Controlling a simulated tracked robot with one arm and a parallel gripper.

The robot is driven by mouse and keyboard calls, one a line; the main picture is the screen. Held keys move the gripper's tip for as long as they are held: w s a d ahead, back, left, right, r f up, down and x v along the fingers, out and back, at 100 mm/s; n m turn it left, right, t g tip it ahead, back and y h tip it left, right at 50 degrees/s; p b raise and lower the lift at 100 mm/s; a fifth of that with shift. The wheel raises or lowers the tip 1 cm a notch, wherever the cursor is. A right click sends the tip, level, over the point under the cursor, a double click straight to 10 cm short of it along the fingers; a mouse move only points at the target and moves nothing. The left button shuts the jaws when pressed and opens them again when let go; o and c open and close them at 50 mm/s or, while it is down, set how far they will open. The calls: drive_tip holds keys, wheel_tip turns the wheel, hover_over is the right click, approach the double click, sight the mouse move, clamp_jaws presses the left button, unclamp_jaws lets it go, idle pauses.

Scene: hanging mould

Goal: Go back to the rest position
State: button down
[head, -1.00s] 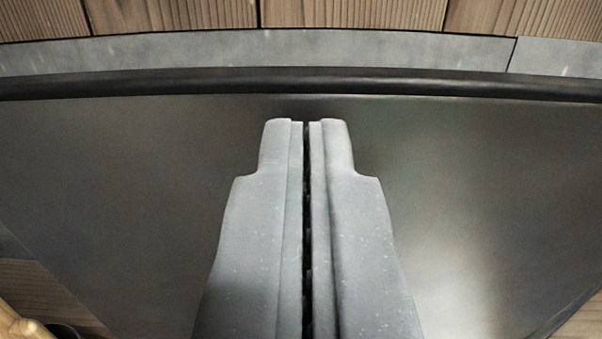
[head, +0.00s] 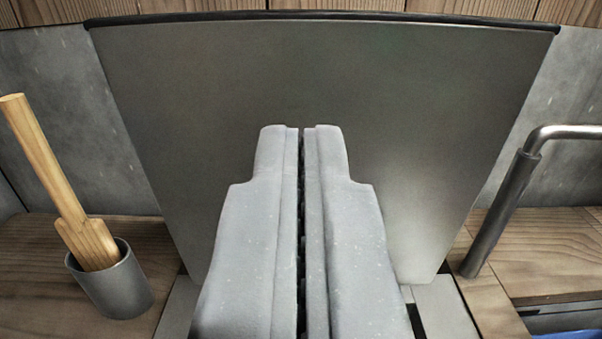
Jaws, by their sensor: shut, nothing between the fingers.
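My gripper (head: 302,130) is in the middle of the head view, pointing away from the camera. Its two grey fingers are shut together with only a thin dark seam between them, and nothing is held. Behind it stands a large smooth grey metal panel (head: 200,110) with a dark top edge. The fingers cover the lower middle of the panel. I cannot tell the distance between the fingertips and the panel.
A grey metal cup (head: 118,285) holding a wooden paddle (head: 48,165) stands on the wooden counter (head: 30,255) at left. A bent metal pipe (head: 500,205) rises at right. A blue patch (head: 568,335) shows at the lower right corner. A grey wall (head: 50,90) lies behind.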

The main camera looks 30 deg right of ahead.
drive_tip(key=s+a+r+n+t+y, duration=0.1)
drive_tip(key=a+r+n+y, duration=0.2)
drive_tip(key=r, duration=0.4)
drive_tip(key=s+a+r+t+y, duration=0.1)
drive_tip(key=s+a+r+y, duration=0.15)
drive_tip(key=a+r, duration=0.45)
drive_tip(key=a+r+n+y, duration=0.2)
drive_tip(key=a+r+y, duration=0.15)
drive_tip(key=r, duration=0.45)
drive_tip(key=s+a+r+n+g, duration=0.1)
drive_tip(key=s+r, duration=0.5)
drive_tip(key=s, duration=0.4)
drive_tip(key=s+r+g+y, duration=0.1)
drive_tip(key=s+r, duration=0.5)
drive_tip(key=s, duration=0.3)
drive_tip(key=shift+s+a+r+n+y, duration=0.15)
drive_tip(key=shift+s+a+n+y, duration=0.15)
drive_tip(key=shift+s+a+n, duration=0.1)
